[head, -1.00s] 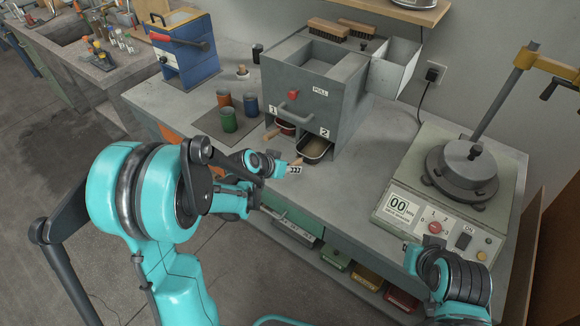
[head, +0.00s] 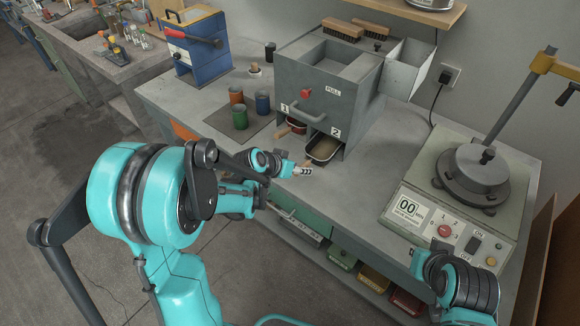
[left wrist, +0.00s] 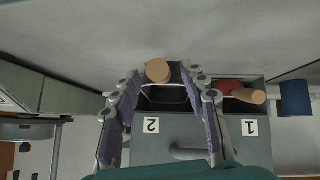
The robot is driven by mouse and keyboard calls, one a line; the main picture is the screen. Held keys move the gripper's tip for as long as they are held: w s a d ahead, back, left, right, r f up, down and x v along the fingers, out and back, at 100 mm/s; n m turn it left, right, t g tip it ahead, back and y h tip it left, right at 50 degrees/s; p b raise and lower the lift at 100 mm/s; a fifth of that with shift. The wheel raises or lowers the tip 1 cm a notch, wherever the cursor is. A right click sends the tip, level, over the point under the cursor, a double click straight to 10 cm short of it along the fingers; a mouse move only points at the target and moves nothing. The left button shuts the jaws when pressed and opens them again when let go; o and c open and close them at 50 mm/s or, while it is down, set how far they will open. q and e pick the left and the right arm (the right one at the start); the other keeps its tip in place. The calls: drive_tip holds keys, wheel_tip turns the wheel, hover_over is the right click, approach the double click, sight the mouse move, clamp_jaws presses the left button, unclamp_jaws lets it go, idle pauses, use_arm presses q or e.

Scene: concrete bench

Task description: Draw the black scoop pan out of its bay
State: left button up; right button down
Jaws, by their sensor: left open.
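The black scoop pan (head: 323,151) sits in bay 2 at the foot of a grey steel box (head: 325,88). In the left wrist view the pan (left wrist: 165,98) shows upside down, its round wooden handle (left wrist: 158,71) pointing out of the bay. My left gripper (head: 302,170) is in front of bay 2. Its open fingers, purple-padded in the left wrist view (left wrist: 160,80), stand on either side of the handle, with gaps visible. In the head view the gripper hides part of the handle. My right gripper is out of view; only its arm shows at lower right.
In bay 1 beside it lies a red pan (left wrist: 228,86) with a wooden handle (left wrist: 248,96). Red (head: 237,98), green (head: 240,117) and blue (head: 262,102) cups stand left of the box. A heavy weighted device (head: 472,175) stands right. Bare bench lies between.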

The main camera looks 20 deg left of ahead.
use_arm(q)
drive_tip(key=v, duration=1.1)
drive_tip(key=s+d+r+n+g+y, duration=0.1)
drive_tip(key=s+y, duration=0.3)
drive_tip(key=s, duration=1.1)
drive_tip(key=shift+s+d+n, duration=0.3)
drive_tip(key=shift+d+n, duration=0.3)
drive_tip(key=shift+d, duration=0.15)
drive_tip(key=shift+r, duration=0.1)
